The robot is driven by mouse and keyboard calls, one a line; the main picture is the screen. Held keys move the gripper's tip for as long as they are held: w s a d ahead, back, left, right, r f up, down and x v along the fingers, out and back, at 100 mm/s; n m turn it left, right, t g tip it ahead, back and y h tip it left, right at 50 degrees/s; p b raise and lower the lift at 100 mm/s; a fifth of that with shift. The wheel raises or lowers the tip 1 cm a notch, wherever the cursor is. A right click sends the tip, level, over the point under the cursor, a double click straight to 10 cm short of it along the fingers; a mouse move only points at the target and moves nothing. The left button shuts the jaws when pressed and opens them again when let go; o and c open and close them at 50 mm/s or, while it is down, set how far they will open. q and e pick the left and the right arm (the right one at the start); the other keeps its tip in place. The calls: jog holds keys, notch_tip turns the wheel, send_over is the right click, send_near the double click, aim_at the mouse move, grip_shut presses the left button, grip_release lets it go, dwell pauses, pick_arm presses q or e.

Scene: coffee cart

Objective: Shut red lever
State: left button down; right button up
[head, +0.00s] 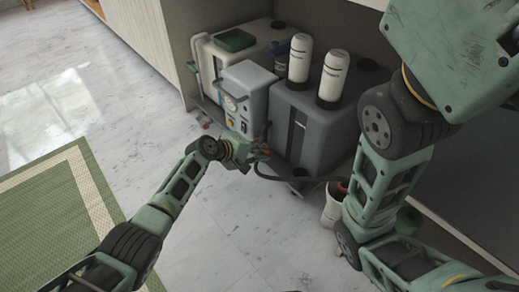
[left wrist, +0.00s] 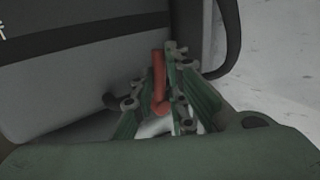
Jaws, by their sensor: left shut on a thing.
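The red lever (left wrist: 158,78) stands upright in the left wrist view, against the lower part of a grey tank (left wrist: 70,85). My left gripper (left wrist: 160,95) is shut on it, with the green fingers on both sides of the lever. In the head view my left gripper (head: 258,152) is low at the front of the grey tank (head: 318,118), and the lever is mostly hidden there by the gripper. My right arm crosses the right side of the head view, but I cannot make out its gripper.
A blue-grey pump box (head: 247,93) and a white tank (head: 231,63) stand left of the grey tank. Two white bottles (head: 300,58) top it. A black hose (head: 277,178) and a white bucket (head: 331,208) are near its base. Open floor lies in front.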

pick_arm(q)
jog(key=shift+w+d+r, duration=0.25)
jog(key=shift+d+r, duration=0.1)
jog(key=shift+r, duration=0.25)
jog(key=c, duration=1.8)
grip_release()
jog(key=shift+f, duration=0.2)
jog(key=shift+s+a+f, duration=0.15)
jog(key=shift+a, duration=0.15)
jog(key=v, duration=1.1)
jog(key=shift+s+a+r, duration=0.2)
jog(key=shift+s+r, duration=0.05)
jog(key=shift+r, duration=0.05)
